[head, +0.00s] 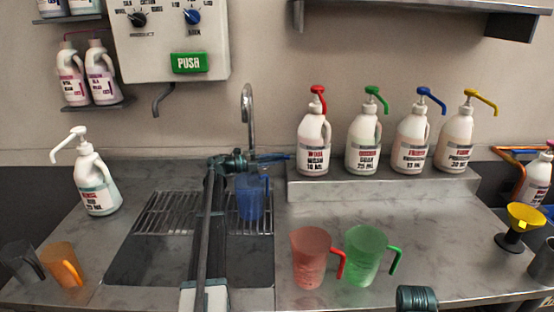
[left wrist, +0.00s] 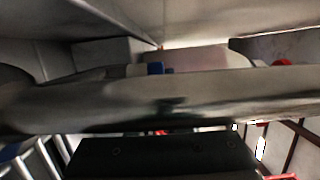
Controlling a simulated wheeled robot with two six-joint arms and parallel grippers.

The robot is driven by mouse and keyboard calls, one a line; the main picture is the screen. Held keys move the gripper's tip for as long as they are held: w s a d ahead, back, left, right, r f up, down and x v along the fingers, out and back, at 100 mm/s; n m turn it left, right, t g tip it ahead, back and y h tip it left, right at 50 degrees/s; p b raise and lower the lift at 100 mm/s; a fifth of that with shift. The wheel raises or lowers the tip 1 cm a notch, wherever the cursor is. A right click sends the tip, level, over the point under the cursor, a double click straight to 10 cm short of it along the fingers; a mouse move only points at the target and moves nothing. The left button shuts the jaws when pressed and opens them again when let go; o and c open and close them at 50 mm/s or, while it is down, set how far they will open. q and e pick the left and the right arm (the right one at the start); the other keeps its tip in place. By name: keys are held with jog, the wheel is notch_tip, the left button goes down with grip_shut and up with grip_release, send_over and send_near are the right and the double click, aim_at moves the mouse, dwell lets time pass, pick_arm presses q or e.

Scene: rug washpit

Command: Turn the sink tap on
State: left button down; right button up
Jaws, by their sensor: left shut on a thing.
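The sink tap (head: 248,105) is a grey gooseneck spout rising behind the sink. A short blue lever (head: 276,157) shows at its base, just right of my left gripper. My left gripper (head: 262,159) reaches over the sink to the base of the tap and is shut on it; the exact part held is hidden. In the left wrist view a blurred grey metal bar (left wrist: 160,100) crosses close in front of the dark gripper body. No water stream is visible under the spout.
A blue jug (head: 250,203) stands on the sink's drain rack (head: 168,212) under the spout. Red (head: 311,262) and green (head: 362,262) jugs stand right of the sink. Several pump bottles line the raised shelf (head: 380,184). A white pump bottle (head: 98,190) stands left.

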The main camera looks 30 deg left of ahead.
pick_arm(q)
jog(key=c, duration=0.9)
grip_release()
jog(key=v, duration=1.4)
jog(key=shift+w, duration=0.1)
